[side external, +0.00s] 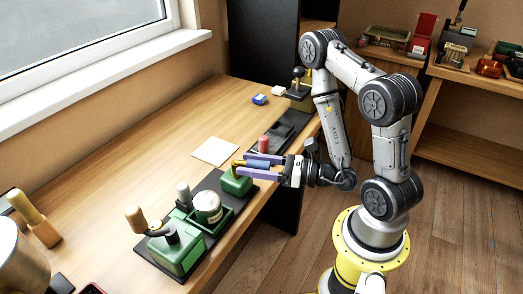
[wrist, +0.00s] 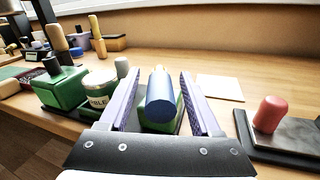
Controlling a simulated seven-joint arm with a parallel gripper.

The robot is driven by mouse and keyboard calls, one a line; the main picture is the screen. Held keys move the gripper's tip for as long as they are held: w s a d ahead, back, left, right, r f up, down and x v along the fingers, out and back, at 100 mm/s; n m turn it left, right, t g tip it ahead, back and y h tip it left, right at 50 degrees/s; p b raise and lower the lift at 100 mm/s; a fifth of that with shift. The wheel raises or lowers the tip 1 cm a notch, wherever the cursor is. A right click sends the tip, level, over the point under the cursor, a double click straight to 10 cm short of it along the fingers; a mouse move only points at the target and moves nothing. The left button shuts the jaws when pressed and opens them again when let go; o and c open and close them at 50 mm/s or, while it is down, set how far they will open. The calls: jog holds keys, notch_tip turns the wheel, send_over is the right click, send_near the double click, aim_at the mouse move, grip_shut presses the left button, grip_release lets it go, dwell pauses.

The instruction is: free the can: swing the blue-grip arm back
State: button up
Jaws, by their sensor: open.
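The blue grip (wrist: 160,95) is a short cylinder lying between my gripper's fingers in the wrist view, pointing toward the camera. It is partly hidden between the fingers in the side view (side external: 258,164). Its arm joins a green block (side external: 236,182) on a dark base plate; the arm itself is mostly hidden.
A larger green block (side external: 177,248) with a tan-knobbed arm (side external: 135,217) and a grey knob (side external: 183,191) flank the can. A pink knob (wrist: 269,113) stands on a dark plate to the right of my gripper. A flat pale sheet (side external: 214,151) lies behind; bench around it is clear.

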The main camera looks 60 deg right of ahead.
aim_at(269, 167)
jog(key=shift+v, duration=2.1)
jog(key=shift+r, duration=3.5)
jog(key=shift+a, duration=0.1)
